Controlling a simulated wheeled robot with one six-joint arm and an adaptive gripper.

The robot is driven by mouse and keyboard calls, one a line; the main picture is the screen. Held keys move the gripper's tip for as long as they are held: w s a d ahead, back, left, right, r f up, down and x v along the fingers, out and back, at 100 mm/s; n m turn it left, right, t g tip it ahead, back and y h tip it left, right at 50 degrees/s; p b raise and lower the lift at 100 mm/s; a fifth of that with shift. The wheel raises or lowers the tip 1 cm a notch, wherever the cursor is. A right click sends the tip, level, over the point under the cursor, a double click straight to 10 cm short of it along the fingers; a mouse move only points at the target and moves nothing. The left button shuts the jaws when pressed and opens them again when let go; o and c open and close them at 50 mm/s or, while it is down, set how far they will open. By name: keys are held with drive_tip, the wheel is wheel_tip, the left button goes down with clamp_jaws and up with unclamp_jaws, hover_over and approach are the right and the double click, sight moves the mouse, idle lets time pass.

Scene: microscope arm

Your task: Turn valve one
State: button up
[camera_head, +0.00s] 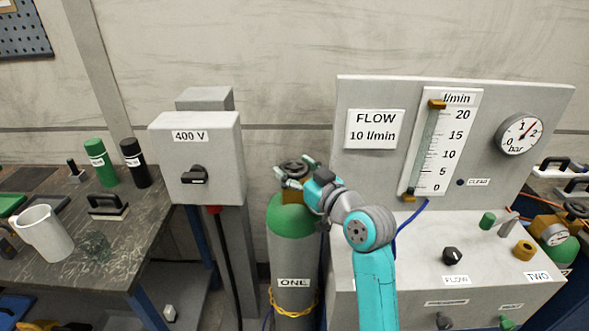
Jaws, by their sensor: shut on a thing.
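The gas cylinder labelled ONE (292,254) stands upright between the 400 V box and the flow panel. It has a grey body, a green shoulder and a yellow chain around its lower part. Valve one, a dark round handwheel (293,168), sits on top of the cylinder. My gripper (292,176) is at the handwheel, with its fingers on either side, shut on it. My teal and grey arm reaches in from the lower right and hides part of the valve body and the cylinder's right side.
The 400 V box (222,166) with a black knob stands close left. The flow panel (450,90) stands right, with a flow tube (428,150) and a pressure gauge (520,134). A bench (150,225) with a jug (44,233) and bottles is at far left.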

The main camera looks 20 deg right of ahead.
drive_tip(key=shift+n+g+y, duration=0.4)
drive_tip(key=shift+n+y, duration=0.3)
drive_tip(key=shift+y, duration=0.6)
drive_tip(key=o, duration=1.2)
drive_tip(key=shift+c, duration=0.2)
drive_tip(key=v, duration=1.2)
drive_tip(key=shift+w+d, duration=0.1)
